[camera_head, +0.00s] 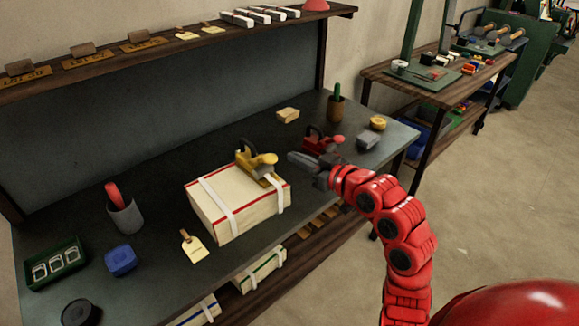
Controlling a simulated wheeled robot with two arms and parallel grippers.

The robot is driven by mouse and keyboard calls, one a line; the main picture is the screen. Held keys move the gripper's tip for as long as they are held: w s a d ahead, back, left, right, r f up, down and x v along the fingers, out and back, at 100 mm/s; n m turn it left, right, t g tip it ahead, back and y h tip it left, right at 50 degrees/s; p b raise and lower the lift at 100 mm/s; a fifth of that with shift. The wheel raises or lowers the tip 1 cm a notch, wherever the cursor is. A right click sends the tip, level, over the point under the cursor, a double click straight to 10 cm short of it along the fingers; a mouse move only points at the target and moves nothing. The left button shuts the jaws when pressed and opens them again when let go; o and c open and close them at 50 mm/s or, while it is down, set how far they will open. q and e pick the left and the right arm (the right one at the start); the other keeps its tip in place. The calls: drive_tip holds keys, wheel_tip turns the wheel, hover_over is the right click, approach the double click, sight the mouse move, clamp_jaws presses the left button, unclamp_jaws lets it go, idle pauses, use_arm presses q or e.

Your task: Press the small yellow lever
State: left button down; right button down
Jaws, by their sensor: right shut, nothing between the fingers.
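A yellow tool (250,163) with a dark body part sits on top of the cream box (215,205), at its far right, by a white strap. A yellow part that looks like its lever (265,159) sticks out toward the right. My right gripper (292,157) is shut and empty. In the picture its tips are just right of the yellow lever, with a small gap between them. I cannot tell the gap in depth. My left gripper is not in view.
A red tool (322,141) stands just behind my right gripper.

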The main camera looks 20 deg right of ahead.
drive_tip(key=shift+s+d+r, duration=0.25)
drive_tip(key=shift+s+r, duration=0.55)
drive_tip(key=shift+r, duration=0.05)
